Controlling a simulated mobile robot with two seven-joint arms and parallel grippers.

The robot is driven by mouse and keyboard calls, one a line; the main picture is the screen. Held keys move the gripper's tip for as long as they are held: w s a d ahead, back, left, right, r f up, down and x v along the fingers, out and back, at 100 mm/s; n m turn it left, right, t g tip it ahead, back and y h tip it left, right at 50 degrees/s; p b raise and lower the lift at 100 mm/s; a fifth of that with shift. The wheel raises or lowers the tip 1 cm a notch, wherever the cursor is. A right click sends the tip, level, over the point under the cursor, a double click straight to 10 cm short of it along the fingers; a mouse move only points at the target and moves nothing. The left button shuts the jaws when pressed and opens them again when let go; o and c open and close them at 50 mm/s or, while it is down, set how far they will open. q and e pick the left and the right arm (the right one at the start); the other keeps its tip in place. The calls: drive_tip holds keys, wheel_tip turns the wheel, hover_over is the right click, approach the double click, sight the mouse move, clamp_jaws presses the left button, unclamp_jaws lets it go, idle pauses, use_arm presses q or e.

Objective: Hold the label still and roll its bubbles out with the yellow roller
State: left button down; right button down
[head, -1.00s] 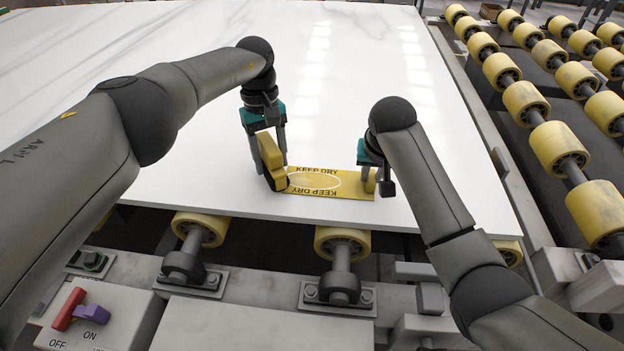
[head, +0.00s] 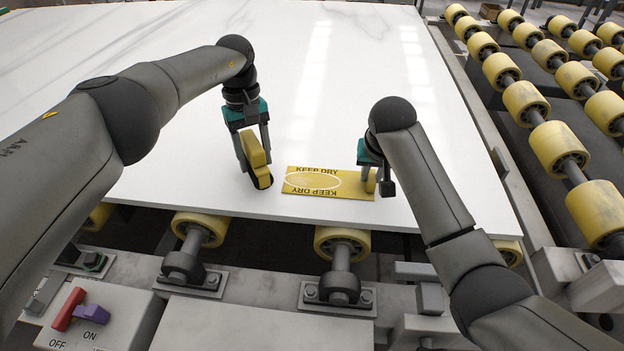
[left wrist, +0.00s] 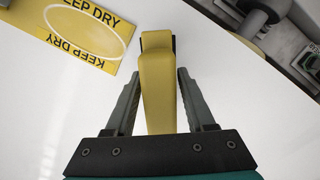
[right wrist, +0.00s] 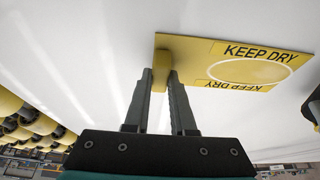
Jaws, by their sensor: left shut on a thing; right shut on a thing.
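The yellow label (head: 327,190) lies flat near the slab's front edge, printed KEEP DRY twice around a pale oval outline. My left gripper (head: 254,165) is shut on the yellow roller (head: 257,158), just left of the label and apart from it. The roller stands between the fingers in the left wrist view (left wrist: 156,85), with the label (left wrist: 97,62) beyond it at upper left. My right gripper (head: 377,182) is shut on a small yellow block (right wrist: 161,62) at the label's right end. Whether the roller touches the slab, I cannot tell.
The white stone slab (head: 320,90) is wide and clear behind the label. Yellow conveyor rollers (head: 558,146) run along the right, and others sit below the slab's front edge. A switch box with a red and purple lever (head: 80,311) is at lower left.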

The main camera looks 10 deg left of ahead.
use_arm(q)
drive_tip(key=a+r, duration=0.6)
drive_tip(key=r, duration=0.2)
drive_tip(key=shift+a+r, duration=0.3)
drive_tip(key=shift+a, duration=0.05)
drive_tip(key=c, duration=0.8)
unclamp_jaws()
drive_tip(key=shift+c, duration=0.2)
clamp_jaws()
use_arm(e)
drive_tip(key=c, duration=0.7)
unclamp_jaws()
drive_tip(key=shift+r, duration=0.1)
drive_tip(key=v, duration=1.2)
